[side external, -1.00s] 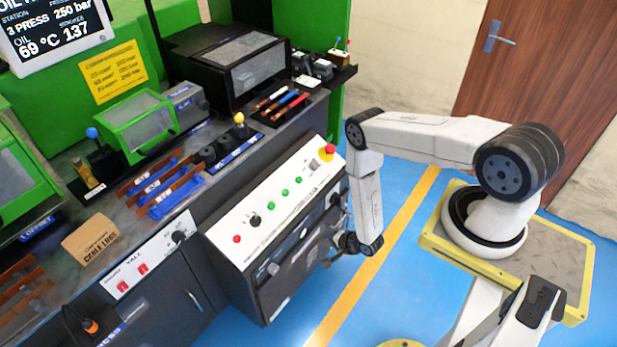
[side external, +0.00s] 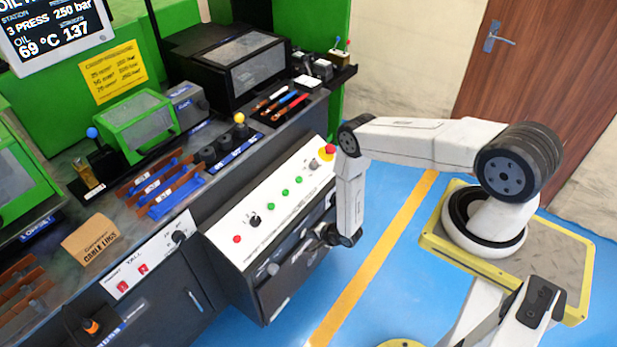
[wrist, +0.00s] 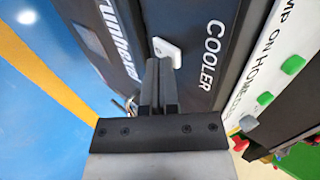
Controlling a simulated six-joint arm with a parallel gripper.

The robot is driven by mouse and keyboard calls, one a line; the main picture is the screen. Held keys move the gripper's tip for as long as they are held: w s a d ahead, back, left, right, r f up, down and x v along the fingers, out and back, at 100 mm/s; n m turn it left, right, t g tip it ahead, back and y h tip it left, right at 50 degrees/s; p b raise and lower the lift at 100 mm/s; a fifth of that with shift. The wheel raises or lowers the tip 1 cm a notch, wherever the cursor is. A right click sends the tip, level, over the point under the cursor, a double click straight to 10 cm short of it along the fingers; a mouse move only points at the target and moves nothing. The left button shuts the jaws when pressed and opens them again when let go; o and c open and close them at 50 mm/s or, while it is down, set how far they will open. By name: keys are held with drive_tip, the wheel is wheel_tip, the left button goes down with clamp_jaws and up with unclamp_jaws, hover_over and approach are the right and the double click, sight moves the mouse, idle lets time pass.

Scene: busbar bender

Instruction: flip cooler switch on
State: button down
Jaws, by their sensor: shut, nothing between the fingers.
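The cooler switch shows in the wrist view as a small white plate or lever (wrist: 168,52) on the dark front panel, beside the lettering COOLER (wrist: 211,57). My gripper (wrist: 158,64) is shut and empty. Its fingertips are right at the white piece and overlap its lower edge in the picture; I cannot tell whether they touch. In the side external view my gripper (side external: 322,236) is at the dark front of the control console (side external: 292,262), below its white button panel. The switch's setting cannot be read, and I cannot make it out in the side external view.
The sloped white panel (side external: 270,212) carries green and red buttons and a red emergency stop (side external: 327,151). A bench (side external: 110,205) with copper bars and blue holders stands to the left. Blue floor (side external: 395,225) with a yellow stripe lies open between console and base.

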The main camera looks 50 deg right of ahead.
drive_tip(key=shift+w, duration=0.1)
drive_tip(key=shift+w+r+g, duration=0.15)
drive_tip(key=shift+w+g, duration=0.15)
drive_tip(key=shift+g, duration=0.2)
drive_tip(key=shift+r, duration=0.1)
drive_tip(key=shift+r, duration=0.7)
drive_tip(key=shift+s, duration=0.2)
idle(0.3)
drive_tip(key=v, duration=1.2)
drive_tip(key=shift+r, duration=0.4)
